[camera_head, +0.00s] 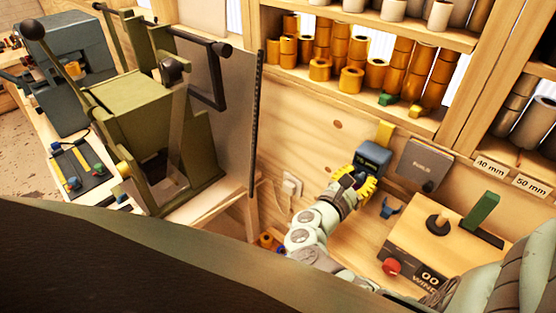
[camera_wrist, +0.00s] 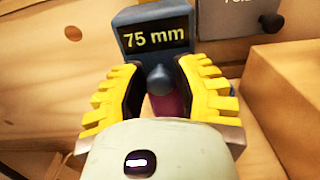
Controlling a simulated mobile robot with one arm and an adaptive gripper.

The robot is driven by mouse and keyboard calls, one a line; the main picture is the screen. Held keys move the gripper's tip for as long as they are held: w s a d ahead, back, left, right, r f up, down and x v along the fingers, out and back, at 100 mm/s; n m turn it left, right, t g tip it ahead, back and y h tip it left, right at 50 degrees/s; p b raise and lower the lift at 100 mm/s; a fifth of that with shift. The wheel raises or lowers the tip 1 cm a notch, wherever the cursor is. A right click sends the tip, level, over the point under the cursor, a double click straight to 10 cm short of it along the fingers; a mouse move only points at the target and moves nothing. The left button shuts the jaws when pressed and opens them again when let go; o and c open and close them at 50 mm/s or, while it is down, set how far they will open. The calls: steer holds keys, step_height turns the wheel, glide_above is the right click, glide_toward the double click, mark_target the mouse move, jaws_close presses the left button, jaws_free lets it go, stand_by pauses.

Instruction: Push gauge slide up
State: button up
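The gauge slide is a blue-grey block (camera_head: 374,156) on the wooden back wall, below a yellow strip (camera_head: 384,132). In the wrist view its display (camera_wrist: 154,36) reads 75 mm, and a rounded dark knob (camera_wrist: 158,78) juts out below it. My gripper (camera_head: 358,184) is at the block's lower front. In the wrist view its yellow toothed fingers (camera_wrist: 160,92) stand apart on either side of the knob, with narrow gaps visible. A purple part (camera_wrist: 172,103) shows between the fingers, below the knob; whether a finger touches it I cannot tell.
A grey labelled box (camera_head: 425,165) is mounted right of the gauge. Below stand a winder box with a red button (camera_head: 391,267) and a green upright block (camera_head: 482,212). Shelves of orange rolls (camera_head: 352,78) are above. A green press (camera_head: 150,120) stands at left.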

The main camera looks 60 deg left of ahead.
mark_target(359, 176)
jaws_close()
step_height(359, 176, up, 6)
steer(key=p, duration=0.5)
steer(key=shift+f+p, duration=0.1)
steer(key=shift+p, duration=0.2)
steer(key=o, duration=0.5)
jaws_free()
steer(key=shift+f, duration=0.15)
steer(key=v, duration=1.2)
